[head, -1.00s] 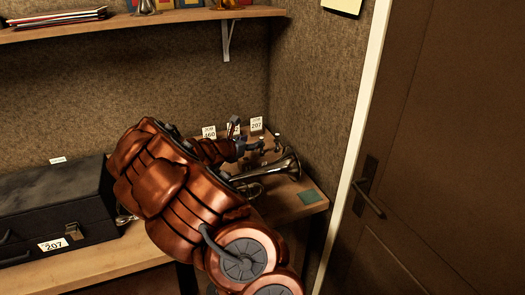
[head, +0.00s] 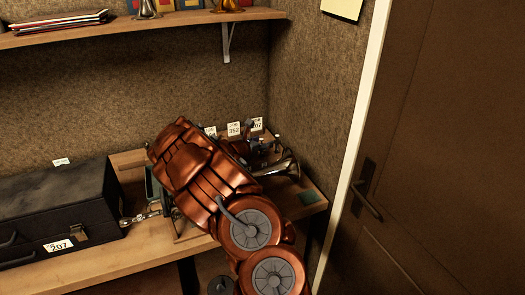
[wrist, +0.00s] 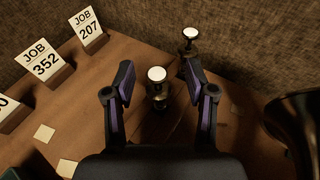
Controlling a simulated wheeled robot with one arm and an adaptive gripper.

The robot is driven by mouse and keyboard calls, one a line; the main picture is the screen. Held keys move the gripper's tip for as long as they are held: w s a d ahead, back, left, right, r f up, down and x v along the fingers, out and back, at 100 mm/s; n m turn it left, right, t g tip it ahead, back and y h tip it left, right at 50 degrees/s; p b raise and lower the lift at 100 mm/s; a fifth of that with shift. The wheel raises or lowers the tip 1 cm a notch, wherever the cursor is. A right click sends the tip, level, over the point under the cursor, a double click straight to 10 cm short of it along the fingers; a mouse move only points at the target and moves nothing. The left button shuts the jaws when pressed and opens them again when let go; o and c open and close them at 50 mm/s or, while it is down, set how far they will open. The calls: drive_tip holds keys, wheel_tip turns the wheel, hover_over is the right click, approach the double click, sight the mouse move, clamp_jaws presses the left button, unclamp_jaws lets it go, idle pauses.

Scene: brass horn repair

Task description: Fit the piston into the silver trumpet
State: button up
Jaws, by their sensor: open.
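My gripper (wrist: 157,70) is open in the wrist view. Its two dark fingers with purple pads stand on either side of a piston (wrist: 156,99) with a white round top, and I see no grip on it. A second white-topped piston (wrist: 190,36) stands upright behind, beyond the right finger. Which piston belongs to which job is not clear. A horn bell (head: 285,168) shows right of my arm in the head view. A silver part (head: 146,215) lies by the black case; my arm hides much around it, so I cannot tell whether it is the silver trumpet.
Job cards 352 (wrist: 43,63) and 207 (wrist: 87,27) stand along the back left, with a third partly cut off. A dark curved shape (wrist: 297,118) fills the right side. The black case (head: 60,210), tagged 207, is on the bench (head: 110,272). A wall shelf (head: 130,27) hangs above.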

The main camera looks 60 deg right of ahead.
clamp_jaws()
idle(0.5)
